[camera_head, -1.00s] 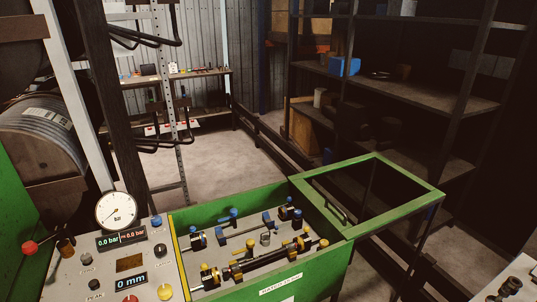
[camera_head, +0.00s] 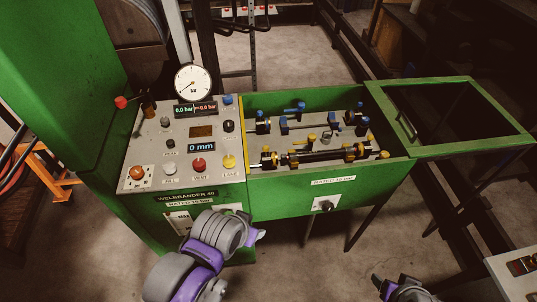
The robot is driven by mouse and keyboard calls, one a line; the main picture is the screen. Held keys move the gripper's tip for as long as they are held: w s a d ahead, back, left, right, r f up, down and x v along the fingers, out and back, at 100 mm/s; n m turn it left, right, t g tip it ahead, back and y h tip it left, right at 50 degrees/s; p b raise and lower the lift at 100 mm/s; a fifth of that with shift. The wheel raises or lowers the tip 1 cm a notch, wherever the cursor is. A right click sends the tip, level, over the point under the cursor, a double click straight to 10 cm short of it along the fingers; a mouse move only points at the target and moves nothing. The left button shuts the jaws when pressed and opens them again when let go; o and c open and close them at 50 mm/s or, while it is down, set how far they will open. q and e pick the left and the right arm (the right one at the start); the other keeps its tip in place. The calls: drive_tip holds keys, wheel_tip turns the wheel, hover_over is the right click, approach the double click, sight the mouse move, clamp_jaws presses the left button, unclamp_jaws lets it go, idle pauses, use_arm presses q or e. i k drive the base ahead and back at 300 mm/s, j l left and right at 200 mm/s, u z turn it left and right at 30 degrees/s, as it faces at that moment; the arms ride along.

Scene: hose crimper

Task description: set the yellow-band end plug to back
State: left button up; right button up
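The open green test bench (camera_head: 350,173) holds two rows of fittings. The near row has a dark hose or rod (camera_head: 318,155) lying left to right, with yellow-marked fittings at its left end (camera_head: 269,158) and right end (camera_head: 362,151). A small yellow tip (camera_head: 384,154) sticks out at the far right. Which piece is the yellow-band end plug, and how it is set, I cannot tell at this size. The far row has blue-marked fittings. My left arm's grey and purple links are below the bench front, and part of my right arm is at the bottom edge. No gripper fingers can be made out.
The control panel (camera_head: 185,147) left of the tray carries a round gauge (camera_head: 193,82), displays reading 0.0 bar and 0 mm, and several knobs. The framed lid (camera_head: 470,146) stands open to the right. A pale panelled box (camera_head: 518,275) is at the lower right.

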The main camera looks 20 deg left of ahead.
sight(365, 149)
drive_tip(key=i+l+u, duration=0.2)
drive_tip(key=i, duration=0.25)
drive_tip(key=i+l+u, duration=0.2)
drive_tip(key=i, duration=0.25)
